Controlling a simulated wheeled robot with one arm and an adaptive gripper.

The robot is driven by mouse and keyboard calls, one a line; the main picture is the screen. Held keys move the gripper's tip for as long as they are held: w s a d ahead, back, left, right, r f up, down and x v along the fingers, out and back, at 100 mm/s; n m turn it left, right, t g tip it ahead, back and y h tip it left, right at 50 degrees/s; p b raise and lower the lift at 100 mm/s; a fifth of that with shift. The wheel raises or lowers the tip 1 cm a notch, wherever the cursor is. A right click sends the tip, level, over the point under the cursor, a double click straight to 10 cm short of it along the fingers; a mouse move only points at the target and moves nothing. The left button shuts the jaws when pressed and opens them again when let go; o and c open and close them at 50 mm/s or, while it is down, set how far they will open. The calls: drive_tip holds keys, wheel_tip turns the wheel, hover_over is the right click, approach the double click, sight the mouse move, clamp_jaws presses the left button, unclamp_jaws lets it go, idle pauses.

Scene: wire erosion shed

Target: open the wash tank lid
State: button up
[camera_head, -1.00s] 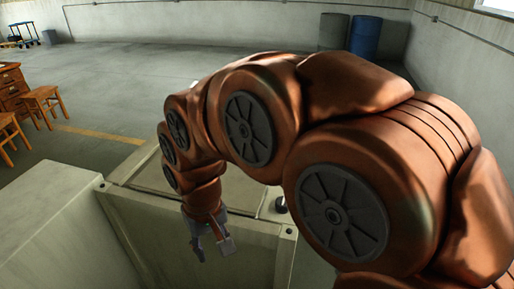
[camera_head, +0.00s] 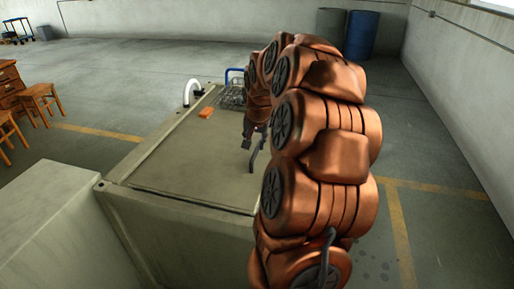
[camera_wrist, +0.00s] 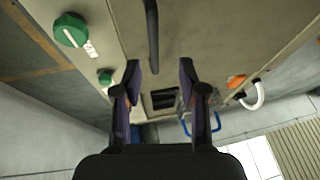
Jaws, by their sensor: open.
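The wash tank (camera_head: 165,218) is a pale box with a flat, closed-looking lid (camera_head: 185,165) on top. A dark bar handle (camera_head: 254,156) stands at the lid's right side, partly hidden by my arm. In the wrist view the handle (camera_wrist: 152,36) is a dark bar just beyond my fingertips. My gripper (camera_wrist: 159,72) is open, with nothing between its fingers. In the head view my gripper (camera_head: 252,132) hangs above the lid close to the handle; I cannot tell whether it touches.
An orange block (camera_head: 206,113), a white curved pipe (camera_head: 192,92) and a wire basket (camera_head: 232,98) with a blue handle are at the tank's far end. Green knobs (camera_wrist: 70,30) show on its side. A pale block (camera_head: 50,215) stands at left.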

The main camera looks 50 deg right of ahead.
sight(257, 150)
drive_tip(key=shift+d+r+p+x, duration=0.1)
drive_tip(key=shift+d+p+x, duration=0.3)
drive_tip(key=shift+x, duration=1)
drive_tip(key=shift+d+r+p+x, duration=0.1)
drive_tip(key=shift+d+p+x, duration=0.25)
drive_tip(key=shift+x, duration=1.05)
drive_tip(key=shift+d+r+p+x, duration=0.1)
drive_tip(key=shift+d+p+x, duration=0.3)
drive_tip(key=shift+x, duration=1)
drive_tip(key=shift+a, duration=0.15)
drive_tip(key=shift+c, duration=0.2)
clamp_jaws()
